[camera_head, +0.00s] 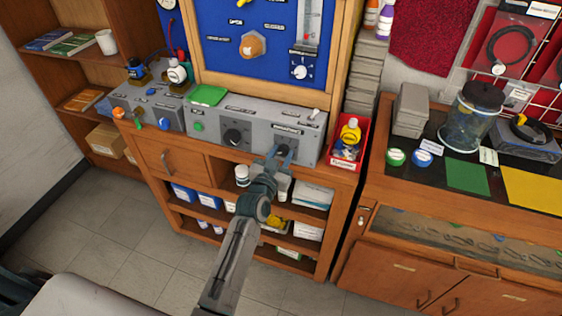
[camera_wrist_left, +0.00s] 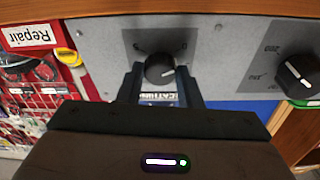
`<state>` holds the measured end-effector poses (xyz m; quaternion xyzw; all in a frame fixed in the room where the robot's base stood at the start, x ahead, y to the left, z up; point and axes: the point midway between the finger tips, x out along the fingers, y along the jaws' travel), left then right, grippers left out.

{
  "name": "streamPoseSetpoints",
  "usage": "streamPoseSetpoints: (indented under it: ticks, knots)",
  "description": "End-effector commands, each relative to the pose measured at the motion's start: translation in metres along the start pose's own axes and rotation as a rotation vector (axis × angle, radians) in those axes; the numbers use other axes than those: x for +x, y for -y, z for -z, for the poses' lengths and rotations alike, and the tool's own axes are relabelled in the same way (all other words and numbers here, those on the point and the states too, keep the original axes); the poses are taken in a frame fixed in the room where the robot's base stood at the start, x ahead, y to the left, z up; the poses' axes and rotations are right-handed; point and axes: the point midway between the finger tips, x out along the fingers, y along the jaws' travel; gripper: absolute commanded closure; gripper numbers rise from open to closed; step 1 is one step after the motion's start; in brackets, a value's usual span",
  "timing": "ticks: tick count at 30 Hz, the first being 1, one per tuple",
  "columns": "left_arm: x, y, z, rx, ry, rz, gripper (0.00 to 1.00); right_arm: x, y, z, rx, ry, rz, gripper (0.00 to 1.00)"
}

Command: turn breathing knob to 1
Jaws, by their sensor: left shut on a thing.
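The breathing knob (camera_head: 283,149) is a black dial at the right end of the grey panel (camera_head: 260,120) on the wooden bench. My left gripper (camera_head: 279,156) is at it, its fingers around the knob's sides. In the left wrist view the knob (camera_wrist_left: 160,69) sits between the fingertips, and the jaws are shut on it. A light pointer mark shows on its right side there. My right gripper is not in view.
A second black knob (camera_head: 233,137) sits left on the same panel. A red bin (camera_head: 337,157) with a yellow bottle stands close at the panel's right. Shelves with boxes are below.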

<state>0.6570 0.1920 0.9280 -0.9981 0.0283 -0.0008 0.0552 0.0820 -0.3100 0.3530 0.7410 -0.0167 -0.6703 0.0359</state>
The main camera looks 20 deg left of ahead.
Motion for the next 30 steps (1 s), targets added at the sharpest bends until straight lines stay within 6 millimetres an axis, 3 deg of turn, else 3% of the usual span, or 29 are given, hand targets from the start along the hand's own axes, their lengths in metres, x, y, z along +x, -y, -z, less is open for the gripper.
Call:
streamPoseSetpoints:
  ticks: [1, 9, 21, 30]
  knots:
    - [0.000, 0.000, -0.009, 0.033, -0.003, -0.006, 0.91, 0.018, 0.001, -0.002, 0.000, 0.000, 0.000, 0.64]
    - [0.000, 0.000, -0.006, 0.262, -0.003, -0.053, 0.91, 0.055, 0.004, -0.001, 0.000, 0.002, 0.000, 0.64]
    - [0.000, 0.001, -0.003, 0.571, 0.000, -0.117, 0.91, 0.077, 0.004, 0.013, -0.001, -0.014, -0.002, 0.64]
    - [0.000, 0.002, -0.001, 0.693, 0.002, -0.143, 0.91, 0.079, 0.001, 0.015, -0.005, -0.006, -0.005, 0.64]
